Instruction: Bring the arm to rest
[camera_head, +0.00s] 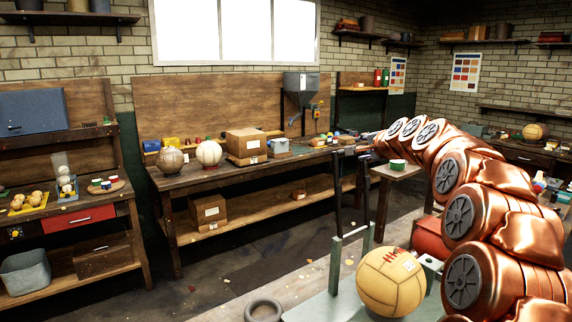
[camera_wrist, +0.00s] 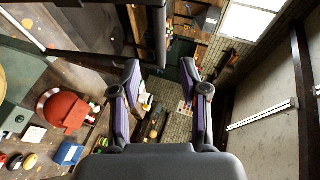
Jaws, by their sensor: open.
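My arm (camera_head: 470,200) is copper-coloured. In the head view it rises from the lower right and bends over to the left, with its far end near the middle bench. My gripper (camera_wrist: 160,74) shows clearly in the wrist view. Its two purple-and-grey fingers stand apart with nothing held between them. In the head view the gripper is small and hard to make out against the dark bars and bench.
A tan ball (camera_head: 391,282) lies on a pale green surface (camera_head: 325,307) near the arm's base, beside an upright frame (camera_head: 335,265). The long bench (camera_head: 240,172) holds balls and boxes. A small table (camera_head: 397,172) stands under the arm. Open floor (camera_head: 265,255) lies before the bench.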

